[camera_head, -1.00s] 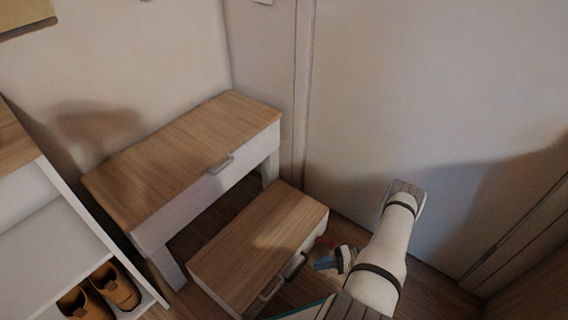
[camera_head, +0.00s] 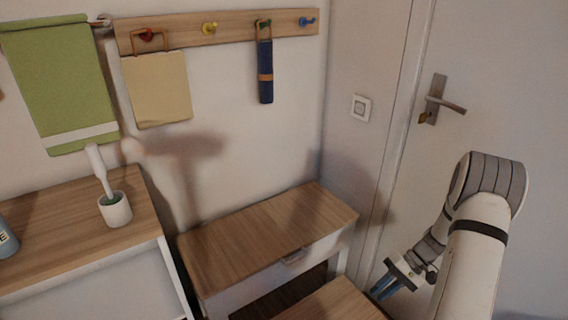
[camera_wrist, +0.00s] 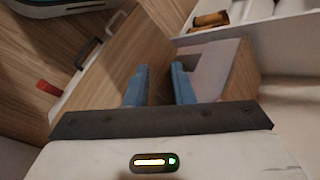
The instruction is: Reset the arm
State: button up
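My arm stands at the right in the head view, in front of the door, with its elbow raised. My gripper (camera_head: 383,292) hangs at its end, pointing down and left, near the low wooden-topped unit (camera_head: 330,302). In the wrist view, the two blue fingers of my gripper (camera_wrist: 158,85) are apart with nothing held between them. Beyond the fingers lies a wooden top with a dark handle (camera_wrist: 88,52) on its front.
A wooden-topped bench (camera_head: 265,240) with a drawer handle stands by the wall. A white cabinet (camera_head: 95,280) carries a brush in a pot (camera_head: 115,210). A hook rail (camera_head: 225,35) hangs above. Shoes (camera_wrist: 210,19) sit in a shelf.

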jog(key=s+a+r+t+h+p, duration=0.2)
jog(key=s+a+r+h+p, duration=0.1)
jog(key=r, duration=1.2)
jog(key=s+a+r+t+h+p, duration=0.2)
jog(key=s+a+r+p, duration=0.3)
jog(key=r, duration=1)
jog(key=s+a+r+t+h+p, duration=0.1)
jog(key=s+a+r+h+p, duration=0.3)
jog(key=s+r+p, duration=0.4)
notch_tip(320, 180, up, 8)
jog(key=p, duration=0.3)
jog(key=shift+a+n+t, duration=0.15)
jog(key=shift+n+t, duration=0.25)
jog(key=shift+f, duration=0.1)
